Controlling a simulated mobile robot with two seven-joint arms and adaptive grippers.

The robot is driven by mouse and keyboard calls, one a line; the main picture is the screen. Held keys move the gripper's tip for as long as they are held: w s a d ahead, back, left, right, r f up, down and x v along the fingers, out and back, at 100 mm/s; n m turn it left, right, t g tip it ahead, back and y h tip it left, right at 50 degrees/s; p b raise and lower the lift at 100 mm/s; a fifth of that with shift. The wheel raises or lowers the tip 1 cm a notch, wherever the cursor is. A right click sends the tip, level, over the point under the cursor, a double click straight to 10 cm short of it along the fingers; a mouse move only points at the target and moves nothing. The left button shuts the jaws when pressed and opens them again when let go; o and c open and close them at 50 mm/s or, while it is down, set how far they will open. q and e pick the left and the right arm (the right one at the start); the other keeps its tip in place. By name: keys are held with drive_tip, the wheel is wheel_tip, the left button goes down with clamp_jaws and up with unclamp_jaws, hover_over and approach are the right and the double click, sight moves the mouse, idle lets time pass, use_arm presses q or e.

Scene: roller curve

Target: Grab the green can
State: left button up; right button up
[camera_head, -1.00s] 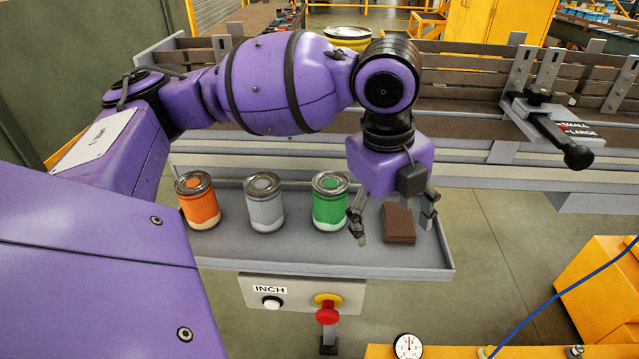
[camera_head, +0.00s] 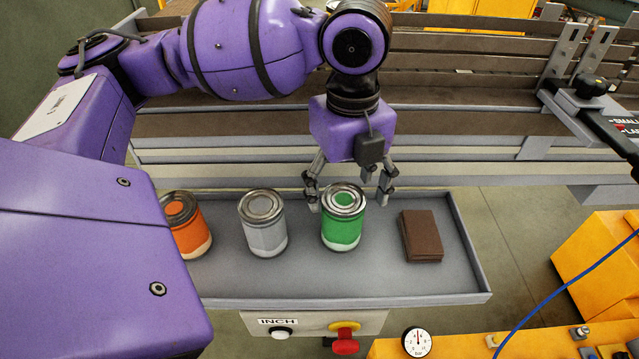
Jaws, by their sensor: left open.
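The green can (camera_head: 341,232) stands upright on the grey tray (camera_head: 466,240), with a silver lid that has a green centre. My left gripper (camera_head: 348,205) is open, its fingers pointing down just behind the can and spread to either side of its top. My right gripper is not in view.
A grey can (camera_head: 264,228) and an orange can (camera_head: 188,230) stand to the left, the orange one partly hidden by my arm. Brown pads (camera_head: 421,236) lie to the right. A roller conveyor (camera_head: 450,115) runs behind. A red button (camera_head: 345,346) sits below the tray.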

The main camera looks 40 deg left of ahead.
use_arm(q)
drive_tip(key=f, duration=0.6)
drive_tip(key=shift+s+b, duration=0.3)
drive_tip(key=shift+s, duration=0.1)
drive_tip(key=shift+f, duration=0.45)
drive_tip(key=c, duration=1.3)
drive_tip(key=shift+r, duration=0.15)
